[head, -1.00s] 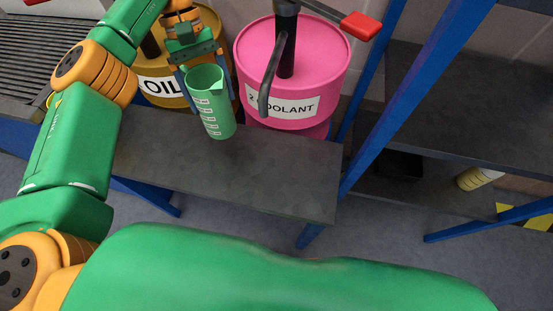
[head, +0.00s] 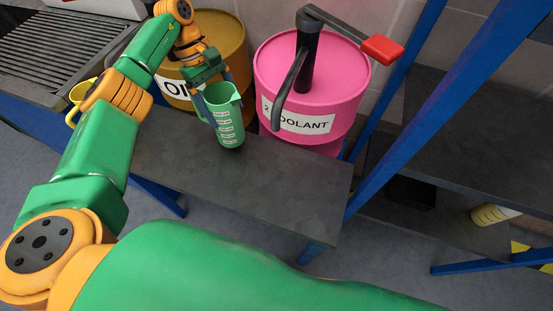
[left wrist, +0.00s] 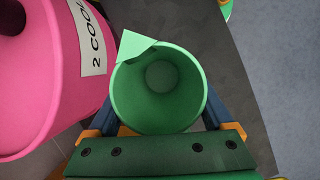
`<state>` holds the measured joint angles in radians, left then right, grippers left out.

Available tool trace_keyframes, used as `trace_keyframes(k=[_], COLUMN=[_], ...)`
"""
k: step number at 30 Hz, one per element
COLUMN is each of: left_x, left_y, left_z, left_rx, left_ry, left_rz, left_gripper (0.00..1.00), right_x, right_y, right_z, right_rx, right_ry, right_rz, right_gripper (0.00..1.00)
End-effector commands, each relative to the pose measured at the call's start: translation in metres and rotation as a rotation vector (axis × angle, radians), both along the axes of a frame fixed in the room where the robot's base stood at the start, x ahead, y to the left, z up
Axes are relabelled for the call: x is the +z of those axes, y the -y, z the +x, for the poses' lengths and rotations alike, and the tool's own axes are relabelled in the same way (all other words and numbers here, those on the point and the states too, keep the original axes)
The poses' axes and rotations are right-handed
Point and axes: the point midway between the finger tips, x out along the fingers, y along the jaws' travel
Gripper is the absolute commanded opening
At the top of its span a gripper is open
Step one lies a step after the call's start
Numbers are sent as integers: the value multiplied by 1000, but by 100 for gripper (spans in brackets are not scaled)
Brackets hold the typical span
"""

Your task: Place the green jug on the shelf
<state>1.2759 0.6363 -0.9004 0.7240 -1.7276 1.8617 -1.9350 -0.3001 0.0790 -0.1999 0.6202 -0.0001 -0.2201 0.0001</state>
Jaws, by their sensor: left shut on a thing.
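The green jug (head: 225,117), with a white measuring scale on its side, is upright at the grey bench, in front of the drums. My left gripper (head: 213,98) is shut on it, with one blue finger on each side of its upper part. In the left wrist view I look down into the jug (left wrist: 158,92), which looks empty, with its spout at the upper left. I cannot tell whether its base touches the bench. The shelf unit (head: 470,125) stands at the right, with dark boards and blue posts. My right gripper is not in view.
A pink coolant drum (head: 310,85) with a black pump and red handle stands right of the jug. A brown oil drum (head: 220,40) is behind my gripper. The grey bench (head: 270,180) is clear at its right. A black bin (head: 411,192) and a pale yellow container (head: 490,214) are on the lower shelf.

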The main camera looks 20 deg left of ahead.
Motion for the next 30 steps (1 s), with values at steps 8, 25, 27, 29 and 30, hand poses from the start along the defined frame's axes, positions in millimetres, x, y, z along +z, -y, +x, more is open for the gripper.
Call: trace_keyframes(k=[8, 25, 27, 29, 30], left_x=[14, -11, -13, -13, -13], left_y=[73, 148, 148, 148, 148], left_z=[-37, -69, -69, -68, -68], left_rx=[-8, 1, -1, -1, -1], left_ry=[-5, -2, 0, 1, 1], left_rz=[-3, -1, -1, -1, -1], left_gripper=[24, 24, 24, 24, 24], right_x=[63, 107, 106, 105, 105], right_y=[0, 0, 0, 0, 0], right_z=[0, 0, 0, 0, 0], right_rx=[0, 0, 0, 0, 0], right_ry=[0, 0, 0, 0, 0], right_rz=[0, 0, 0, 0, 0], right_gripper=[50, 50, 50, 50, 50])
